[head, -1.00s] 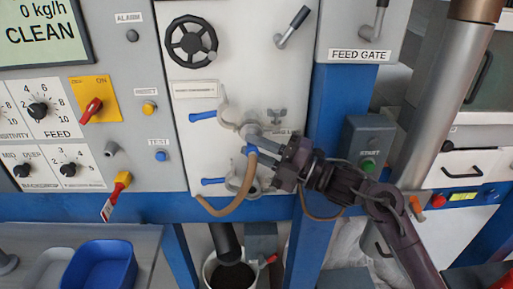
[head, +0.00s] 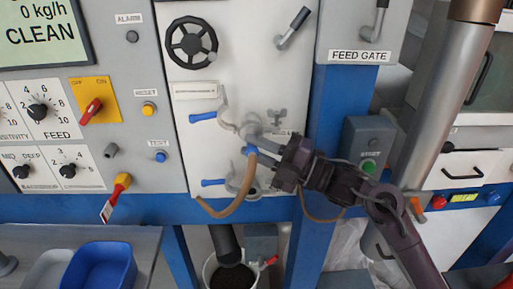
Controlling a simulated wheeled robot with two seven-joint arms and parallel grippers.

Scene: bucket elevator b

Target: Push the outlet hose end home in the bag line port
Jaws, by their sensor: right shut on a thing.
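The tan outlet hose (head: 233,203) curves up from the lower edge of the white panel. Its upper end has a blue collar (head: 250,150) beside the grey fittings on the panel. My right gripper (head: 262,146) comes in from the right and is shut on the hose end at this collar. An upper grey clamp fitting (head: 228,117) with a blue lever (head: 203,117) is just above left. A lower one has a blue lever (head: 212,183) behind the hose. I cannot tell which fitting is the bag line port or how deep the end sits. My left gripper is out of view.
A black handwheel (head: 191,42) and a lever (head: 293,27) are higher on the panel. A wing nut fitting (head: 277,117) is close above the gripper. A blue post (head: 322,150) and START box (head: 369,150) stand right. A bucket (head: 210,272) is below.

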